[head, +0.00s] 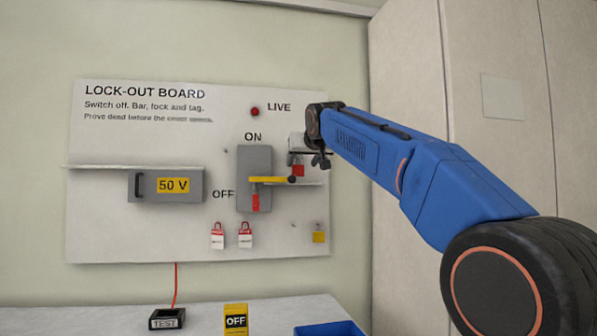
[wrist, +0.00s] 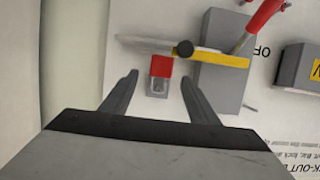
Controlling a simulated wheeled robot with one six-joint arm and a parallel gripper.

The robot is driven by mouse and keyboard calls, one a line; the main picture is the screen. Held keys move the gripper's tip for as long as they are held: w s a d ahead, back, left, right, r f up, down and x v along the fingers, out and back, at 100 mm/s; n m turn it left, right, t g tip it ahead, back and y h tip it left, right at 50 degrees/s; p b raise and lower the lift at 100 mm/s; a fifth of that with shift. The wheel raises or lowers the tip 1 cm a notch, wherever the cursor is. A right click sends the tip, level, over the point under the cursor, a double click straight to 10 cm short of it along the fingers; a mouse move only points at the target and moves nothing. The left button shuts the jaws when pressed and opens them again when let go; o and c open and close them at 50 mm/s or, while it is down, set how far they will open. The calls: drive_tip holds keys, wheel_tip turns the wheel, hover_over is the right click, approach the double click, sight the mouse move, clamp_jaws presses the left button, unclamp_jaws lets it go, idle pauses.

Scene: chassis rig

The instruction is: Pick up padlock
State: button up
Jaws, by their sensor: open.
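A red padlock (head: 298,170) stands on the small ledge (head: 309,184) right of the grey switch box on the lock-out board. In the wrist view, the padlock (wrist: 160,67) shows its red body against the ledge (wrist: 150,43), with its grey shackle pointing toward me. My gripper (wrist: 159,79) is open, one finger on each side of the padlock, with gaps visible. In the head view, my gripper (head: 306,155) is at the padlock and partly hides it. I cannot tell whether the fingertips reach its full depth.
A yellow bar (head: 268,180) with a black knob (head: 292,180) crosses the switch box (head: 254,160) close beside the padlock. The red switch handle (head: 255,201) points down. Two red-and-white tags (head: 231,236) hang below. A 50 V box (head: 166,186) is further left.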

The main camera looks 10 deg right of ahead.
sight(299, 166)
drive_tip(key=shift+x, duration=3.35)
drive_tip(key=shift+a, duration=0.1)
drive_tip(key=c, duration=1.2)
